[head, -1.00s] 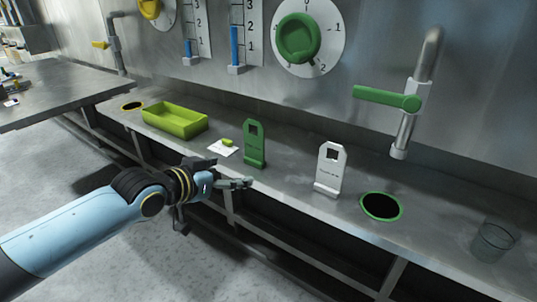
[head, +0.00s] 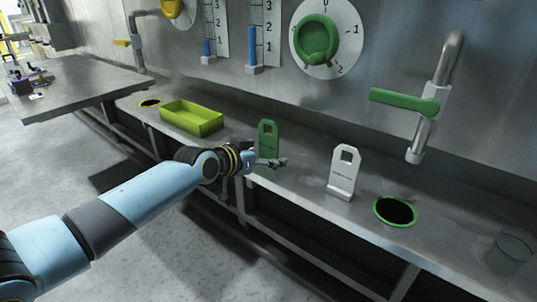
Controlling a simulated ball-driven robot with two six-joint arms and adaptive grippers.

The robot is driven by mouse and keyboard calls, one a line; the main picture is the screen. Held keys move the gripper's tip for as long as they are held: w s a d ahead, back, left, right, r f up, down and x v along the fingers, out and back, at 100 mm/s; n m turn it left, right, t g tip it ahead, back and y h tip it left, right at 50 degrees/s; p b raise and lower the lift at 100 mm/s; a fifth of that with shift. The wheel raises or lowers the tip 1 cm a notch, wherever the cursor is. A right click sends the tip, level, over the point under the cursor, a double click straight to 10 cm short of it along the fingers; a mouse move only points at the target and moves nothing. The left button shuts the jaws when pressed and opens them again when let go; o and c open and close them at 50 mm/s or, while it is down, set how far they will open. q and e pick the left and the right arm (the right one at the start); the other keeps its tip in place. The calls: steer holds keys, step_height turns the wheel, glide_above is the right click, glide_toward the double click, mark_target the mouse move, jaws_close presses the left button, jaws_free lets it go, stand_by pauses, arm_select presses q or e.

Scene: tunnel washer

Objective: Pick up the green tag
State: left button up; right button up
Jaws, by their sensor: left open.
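The green tag (head: 268,136) stands upright on the steel counter, with a square hole near its top. My left gripper (head: 276,163) is open in front of the tag's lower part and hides its foot. I cannot tell whether the fingers touch it. A white tag (head: 344,172) of like shape stands upright to the right, apart from the gripper. My right gripper is not in view.
A yellow-green tray (head: 193,121) sits on the counter (head: 305,170) to the left. A green-rimmed hole (head: 395,211) and a clear glass (head: 511,250) are at right. A green-handled tap (head: 404,101) rises behind. A side table (head: 75,87) stands far left.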

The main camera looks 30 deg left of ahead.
mark_target(268, 141)
arm_select(q)
steer(key=shift+w+f, duration=0.3)
steer(key=shift+w, duration=0.3)
steer(key=shift+r, duration=0.1)
steer(key=c, duration=1.1)
steer(key=shift+r, duration=0.6)
step_height(268, 141, up, 3)
steer(key=shift+f+p, duration=0.1)
steer(key=shift+p, duration=0.3)
steer(key=s+d+r, duration=0.2)
steer(key=s, duration=0.1)
steer(key=s+d+r, duration=0.2)
steer(key=s+d, duration=0.1)
steer(key=s+d+r+p, duration=0.1)
steer(key=s+d+r, duration=0.1)
steer(key=r, duration=0.1)
steer(key=shift+s+d, duration=0.4)
